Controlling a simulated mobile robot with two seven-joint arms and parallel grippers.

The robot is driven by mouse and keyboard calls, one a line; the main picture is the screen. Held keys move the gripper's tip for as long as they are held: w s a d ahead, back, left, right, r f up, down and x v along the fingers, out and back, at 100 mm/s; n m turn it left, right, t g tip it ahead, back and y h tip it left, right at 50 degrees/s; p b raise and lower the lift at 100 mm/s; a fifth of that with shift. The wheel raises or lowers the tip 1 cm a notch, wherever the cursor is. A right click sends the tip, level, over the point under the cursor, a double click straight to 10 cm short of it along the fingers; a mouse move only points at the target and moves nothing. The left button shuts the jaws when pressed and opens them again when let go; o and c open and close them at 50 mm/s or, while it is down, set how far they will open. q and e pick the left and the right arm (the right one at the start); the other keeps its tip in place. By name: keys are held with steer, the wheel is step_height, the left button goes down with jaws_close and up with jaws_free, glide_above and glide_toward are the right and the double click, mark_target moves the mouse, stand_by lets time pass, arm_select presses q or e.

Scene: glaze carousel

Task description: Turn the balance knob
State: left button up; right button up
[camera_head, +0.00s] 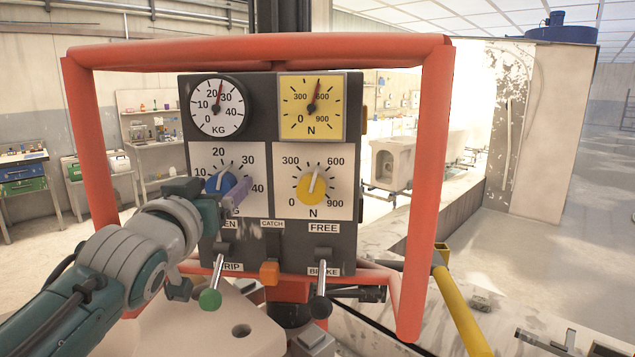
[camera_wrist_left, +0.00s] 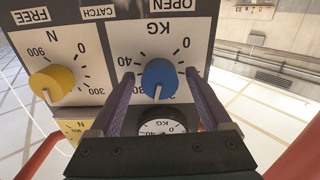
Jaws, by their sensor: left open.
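The blue knob (camera_head: 219,184) sits on the lower-left white KG dial of the dark panel (camera_head: 265,150). Its white pointer stands between 20 and 30. My left gripper (camera_head: 235,194) is at the knob, partly covering the dial's lower right. In the left wrist view, upside down, its two purple fingers are open, one on each side of the blue knob (camera_wrist_left: 159,76). A gap seems to show beside the knob; I cannot tell whether either finger touches it. The yellow knob (camera_head: 311,185) on the N dial is to the right. My right gripper is not in view.
A red tubular frame (camera_head: 435,150) surrounds the panel. Above are a round KG gauge (camera_head: 217,106) and a yellow N gauge (camera_head: 312,107). Below are a green-ended lever (camera_head: 210,298), an orange catch (camera_head: 269,273) and a dark-ended lever (camera_head: 320,306). A yellow bar (camera_head: 462,310) is at right.

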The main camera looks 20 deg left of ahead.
arm_select(q)
steer(key=shift+c, duration=0.4)
jaws_close()
steer(key=shift+n, duration=2.9)
steer(key=shift+o, duration=0.4)
jaws_free()
